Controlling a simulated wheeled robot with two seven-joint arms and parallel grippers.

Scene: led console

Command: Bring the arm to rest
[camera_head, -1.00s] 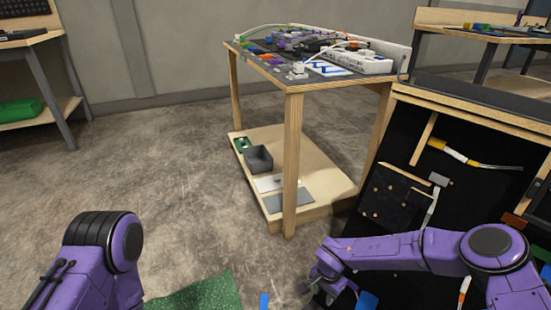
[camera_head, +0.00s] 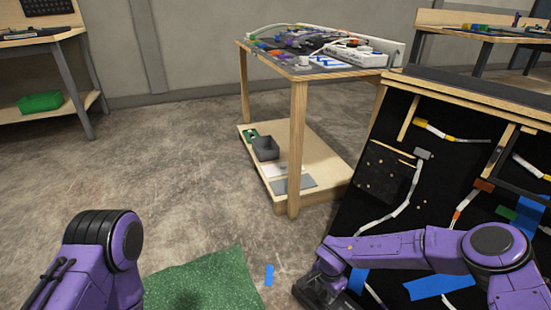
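My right arm is purple and comes in from the lower right, bent across the front of the black board. Its gripper (camera_head: 325,292) is dark and sits low at the bottom of the view, near the board's lower left edge. I cannot make out its fingers well enough to say whether it is open or shut. My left arm shows only as a purple link at the lower left, and its gripper is out of view.
The black board (camera_head: 385,185) carries cables and blue tape at right. A wooden table (camera_head: 298,150) with a lower shelf stands ahead, loaded with parts. A green mat (camera_head: 205,285) and blue tape (camera_head: 269,275) lie on the floor. The floor at left is clear.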

